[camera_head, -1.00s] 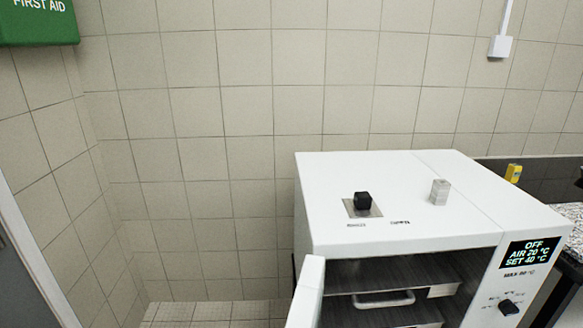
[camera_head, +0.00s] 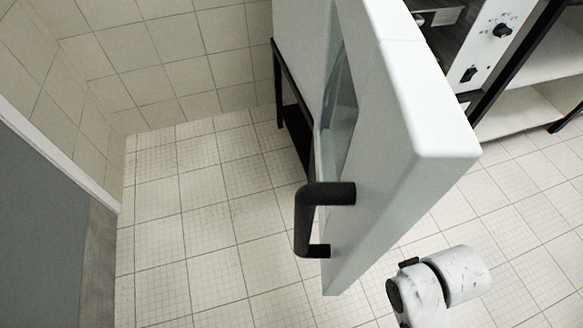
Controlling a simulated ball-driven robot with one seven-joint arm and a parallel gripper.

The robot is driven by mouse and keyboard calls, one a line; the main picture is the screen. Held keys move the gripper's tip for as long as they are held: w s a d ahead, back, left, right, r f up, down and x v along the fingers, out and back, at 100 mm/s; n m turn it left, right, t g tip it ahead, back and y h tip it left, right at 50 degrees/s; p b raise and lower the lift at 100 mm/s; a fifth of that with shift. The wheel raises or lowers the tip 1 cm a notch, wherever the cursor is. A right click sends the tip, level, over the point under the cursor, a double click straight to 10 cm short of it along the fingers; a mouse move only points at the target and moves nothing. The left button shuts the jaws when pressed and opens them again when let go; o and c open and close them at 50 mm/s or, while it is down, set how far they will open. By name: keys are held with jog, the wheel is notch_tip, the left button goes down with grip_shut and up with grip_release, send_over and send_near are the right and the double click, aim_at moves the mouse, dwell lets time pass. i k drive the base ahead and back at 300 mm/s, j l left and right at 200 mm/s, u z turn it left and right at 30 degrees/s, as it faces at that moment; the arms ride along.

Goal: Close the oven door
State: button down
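The white oven door (camera_head: 405,120) stands wide open and juts toward me in the head view, with its top edge and outer face showing. A black bar handle (camera_head: 303,221) is fixed on its outer left face. The oven body's control panel (camera_head: 491,40) with black knobs shows at the top right, behind the door. Part of my white arm (camera_head: 455,277) is at the lower right, to the right of the door and apart from the handle in the picture. My gripper's fingers do not show.
A black stand (camera_head: 292,115) carries the oven. White shelves (camera_head: 530,105) are at the right. The tiled floor (camera_head: 210,220) left of the door is clear, up to a grey door or panel (camera_head: 45,215) at the far left.

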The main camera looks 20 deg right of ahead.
aim_at(413, 140)
jog(key=k+l+u, duration=0.15)
jog(key=u, duration=0.25)
jog(key=k+l+u, duration=0.15)
jog(key=l+u, duration=0.2)
jog(key=k+l+u, duration=0.1)
jog(key=u, duration=0.3)
jog(key=k+j, duration=0.05)
jog(key=k, duration=0.05)
